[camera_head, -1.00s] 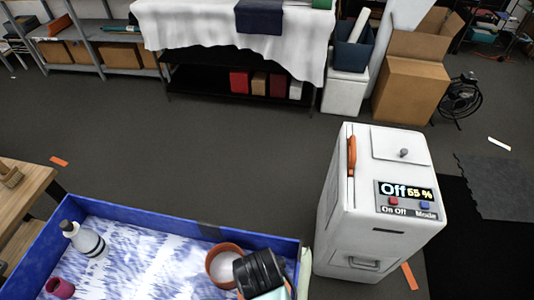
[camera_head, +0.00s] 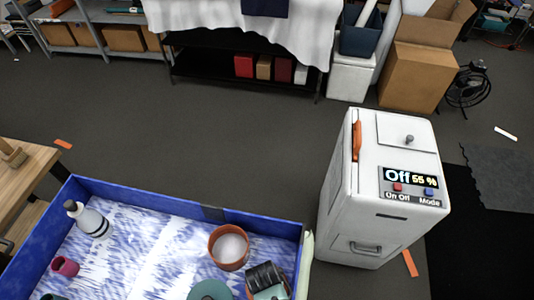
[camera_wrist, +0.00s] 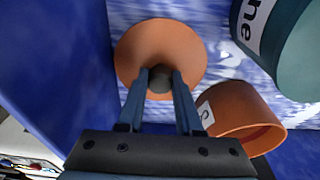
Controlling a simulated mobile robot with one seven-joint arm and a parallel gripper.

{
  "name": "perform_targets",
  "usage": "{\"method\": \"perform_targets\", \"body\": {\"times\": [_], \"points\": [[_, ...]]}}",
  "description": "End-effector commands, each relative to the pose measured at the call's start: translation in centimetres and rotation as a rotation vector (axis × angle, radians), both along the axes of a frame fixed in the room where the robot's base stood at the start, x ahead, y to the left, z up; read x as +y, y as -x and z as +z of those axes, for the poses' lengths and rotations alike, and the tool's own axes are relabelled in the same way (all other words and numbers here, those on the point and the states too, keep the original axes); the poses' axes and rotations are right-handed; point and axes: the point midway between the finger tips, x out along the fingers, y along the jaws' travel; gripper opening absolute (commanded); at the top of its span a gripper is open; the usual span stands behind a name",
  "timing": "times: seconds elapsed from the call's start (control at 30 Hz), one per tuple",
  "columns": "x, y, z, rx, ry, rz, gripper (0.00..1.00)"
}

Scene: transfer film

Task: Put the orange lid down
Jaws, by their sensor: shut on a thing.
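The orange lid (camera_wrist: 185,38) is a round disc with a dark knob in the middle. In the wrist view my gripper (camera_wrist: 160,82) is shut on that knob. In the head view my gripper (camera_head: 268,285) is low in the right corner of the blue-walled tray (camera_head: 150,205), with orange edges of the lid showing around it. I cannot tell whether the lid touches the tray floor. An open orange container (camera_head: 229,247) stands just left of and beyond my gripper; it also shows beside the lid in the wrist view (camera_wrist: 238,108).
A teal container (camera_head: 210,290) stands left of my gripper. A white bottle (camera_head: 92,222) and a magenta cup (camera_head: 65,266) stand in the tray's left part. The tray's middle is clear. A white machine (camera_head: 385,185) reading "Off 55 %" stands outside to the right.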

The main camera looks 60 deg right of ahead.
Motion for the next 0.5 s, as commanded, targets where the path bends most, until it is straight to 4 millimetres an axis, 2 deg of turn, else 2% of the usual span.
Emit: {"method": "perform_targets", "body": {"times": [0.1, 0.47, 0.5], "points": [[-0.01, 0.0, -0.95, 0.0, 0.0, 0.0, 0.0], [0.01, -0.01, -1.36, 0.0, 0.001, 0.001, 0.0], [0.01, 0.01, -1.39, 0.0, 0.001, 0.001, 0.36]]}}
